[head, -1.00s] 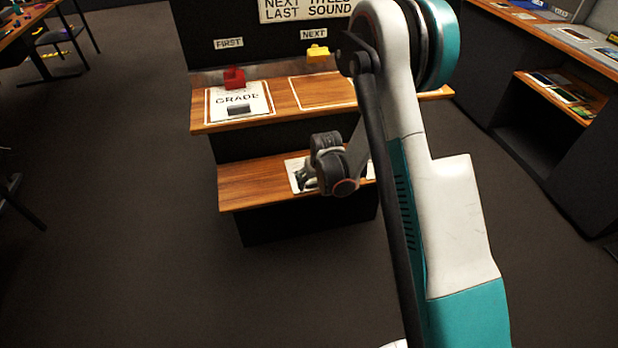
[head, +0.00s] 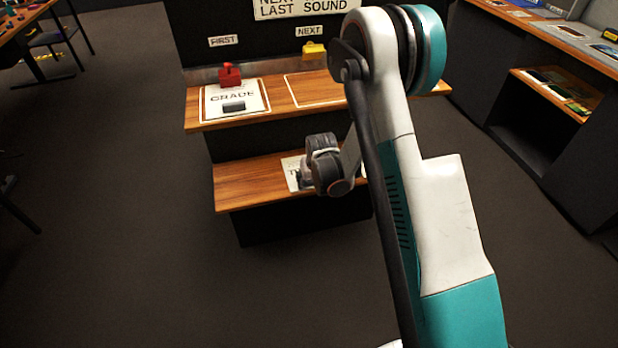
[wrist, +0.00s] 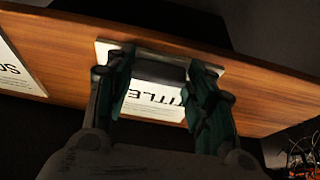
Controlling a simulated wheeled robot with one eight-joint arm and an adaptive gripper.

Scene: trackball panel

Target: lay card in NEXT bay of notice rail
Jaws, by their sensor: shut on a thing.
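A white card lettered TITLE (wrist: 150,104), its last letters covered, lies on the lower wooden shelf in the wrist view. It also shows in the head view (head: 291,172), partly behind my wrist. My gripper (wrist: 160,72) is shut on the dark block-like grip on this card, one finger at each end. The card looks flat on the shelf; I cannot tell whether it is lifted. The NEXT bay (head: 312,90) is an empty pale outline on the upper shelf, under the NEXT label (head: 309,31). My arm hides its right part.
A GRADE card (head: 234,98) lies in the FIRST bay, with a red piece (head: 229,74) behind it. A yellow piece (head: 313,49) is behind the NEXT bay. Another lettered card (wrist: 14,72) lies at the left in the wrist view. The upper shelf's front edge (head: 270,120) overhangs the gap.

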